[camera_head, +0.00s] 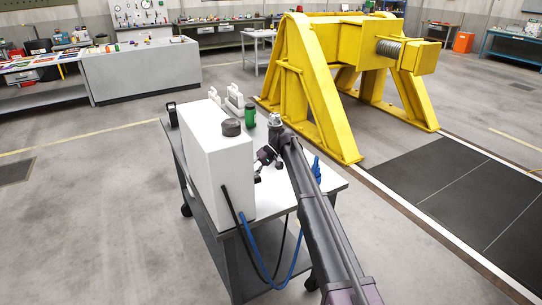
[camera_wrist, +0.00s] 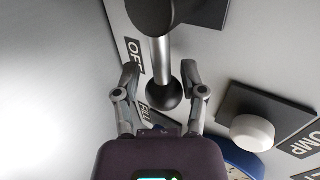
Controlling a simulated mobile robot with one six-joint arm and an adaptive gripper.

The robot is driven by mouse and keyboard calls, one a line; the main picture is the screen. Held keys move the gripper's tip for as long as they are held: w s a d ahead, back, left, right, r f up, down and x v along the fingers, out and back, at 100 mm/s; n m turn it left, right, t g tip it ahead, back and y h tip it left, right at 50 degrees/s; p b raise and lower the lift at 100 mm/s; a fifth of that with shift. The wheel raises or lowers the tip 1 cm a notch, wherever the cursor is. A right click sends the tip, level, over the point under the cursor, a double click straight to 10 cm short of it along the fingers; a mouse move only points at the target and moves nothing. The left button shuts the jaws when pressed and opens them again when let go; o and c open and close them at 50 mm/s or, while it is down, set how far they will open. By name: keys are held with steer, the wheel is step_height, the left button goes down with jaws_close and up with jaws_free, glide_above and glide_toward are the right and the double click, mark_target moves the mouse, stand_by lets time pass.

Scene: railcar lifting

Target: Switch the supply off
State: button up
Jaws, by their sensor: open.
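The supply switch is a lever with a silver shaft (camera_wrist: 160,62) and a black ball knob (camera_wrist: 165,92) on a pale panel (camera_wrist: 105,55), seen in the wrist view. A label reading "OFF" (camera_wrist: 134,55) is left of the shaft. My gripper (camera_wrist: 160,71) is open, with one finger on each side of the lever and the ball between them. I cannot tell whether either finger touches it. In the head view the white cabinet (camera_head: 215,165) stands on a cart and my arm reaches its right side; the lever is hard to make out there.
Right of the lever, a white knob (camera_wrist: 252,133) sits on a dark plate near a partly cut-off label and a blue round part (camera_wrist: 240,160). Hoses (camera_head: 262,262) hang from the cabinet. A green bottle (camera_head: 250,115) and yellow frame (camera_head: 318,90) stand behind.

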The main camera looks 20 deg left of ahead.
steer(key=shift+s+d+r, duration=0.1)
steer(key=shift+d, duration=0.05)
steer(key=shift+s+d+r, duration=0.1)
steer(key=shift+s+d, duration=0.05)
steer(key=shift+t, duration=0.3)
steer(key=s+d+p, duration=0.1)
steer(key=s+d, duration=0.1)
steer(key=d, duration=0.1)
steer(key=shift+s+d+r+p, duration=0.15)
steer(key=shift+d+r+p, duration=0.1)
steer(key=shift+r+p, duration=0.15)
steer(key=s+d+f+m+t+h, duration=0.1)
steer(key=s+d+f+m+t, duration=0.15)
steer(key=d, duration=0.75)
steer(key=s+d+f+m+t+h, duration=0.1)
steer(key=s+d+m, duration=0.15)
steer(key=d, duration=0.85)
steer(key=s+d+f+m+t+h, duration=0.15)
steer(key=s+d, duration=0.25)
steer(key=d, duration=0.6)
steer(key=s+d+f+m+t+h, duration=0.1)
steer(key=s+d+h, duration=0.1)
steer(key=s+d, duration=0.4)
steer(key=s+d+f+m+t+h, duration=0.1)
steer(key=s+d, duration=0.5)
steer(key=d, duration=0.9)
steer(key=shift+s+m+t+h, duration=0.25)
steer(key=shift+m+t+h, duration=0.1)
steer(key=shift+m+t, duration=0.25)
